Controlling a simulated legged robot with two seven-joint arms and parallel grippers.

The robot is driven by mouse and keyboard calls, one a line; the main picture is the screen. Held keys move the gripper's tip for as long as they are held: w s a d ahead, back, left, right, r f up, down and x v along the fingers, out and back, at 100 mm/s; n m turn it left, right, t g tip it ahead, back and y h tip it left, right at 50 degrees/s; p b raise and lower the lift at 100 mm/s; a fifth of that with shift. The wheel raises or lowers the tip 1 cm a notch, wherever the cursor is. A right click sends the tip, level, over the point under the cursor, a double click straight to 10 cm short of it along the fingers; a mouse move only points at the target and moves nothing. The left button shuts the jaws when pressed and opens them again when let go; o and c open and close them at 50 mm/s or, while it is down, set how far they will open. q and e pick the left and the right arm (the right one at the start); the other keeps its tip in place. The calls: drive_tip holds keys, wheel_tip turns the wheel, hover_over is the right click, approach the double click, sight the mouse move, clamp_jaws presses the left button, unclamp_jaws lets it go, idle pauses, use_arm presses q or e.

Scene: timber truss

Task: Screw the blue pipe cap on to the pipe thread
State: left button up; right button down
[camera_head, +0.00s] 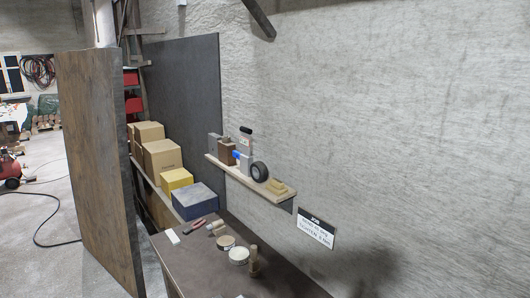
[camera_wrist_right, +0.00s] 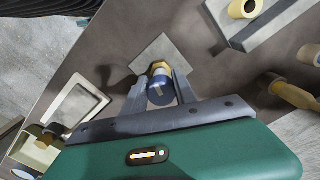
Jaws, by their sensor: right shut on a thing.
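In the right wrist view my right gripper (camera_wrist_right: 160,95) is shut on the blue pipe cap (camera_wrist_right: 160,96), with one finger on each side of it. A brass-coloured pipe end (camera_wrist_right: 160,68) shows just beyond the cap, over a grey square plate (camera_wrist_right: 152,52). The cap and the pipe end are in line in this view. I cannot tell whether they touch or how far the thread is engaged. Neither gripper shows in the head view, and my left gripper is in no view.
The brown bench (camera_head: 205,262) carries round tins (camera_head: 238,255) and a wooden cylinder (camera_head: 254,262). A wall shelf (camera_head: 238,179) with several items is above it. In the wrist view, a pale tray (camera_wrist_right: 75,112) lies left and a grey block with a yellow ring (camera_wrist_right: 243,8) upper right.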

drive_tip(key=shift+w+d, duration=0.15)
drive_tip(key=shift+d, duration=0.25)
drive_tip(key=shift+r+m+p, duration=0.2)
drive_tip(key=shift+m+p, duration=0.15)
drive_tip(key=shift+m, duration=0.25)
drive_tip(key=m+p, duration=0.1)
drive_tip(key=m, duration=0.3)
drive_tip(key=m+p, duration=0.2)
drive_tip(key=m, duration=0.2)
drive_tip(key=shift+w+d+r, duration=0.1)
drive_tip(key=shift+w, duration=0.1)
drive_tip(key=shift+w+m+p, duration=0.1)
drive_tip(key=shift+m+p, duration=0.35)
drive_tip(key=shift+m, duration=0.35)
drive_tip(key=shift+d+f+m, duration=0.1)
drive_tip(key=shift+f+m, duration=0.3)
drive_tip(key=shift+m, duration=0.1)
drive_tip(key=shift+r, duration=0.1)
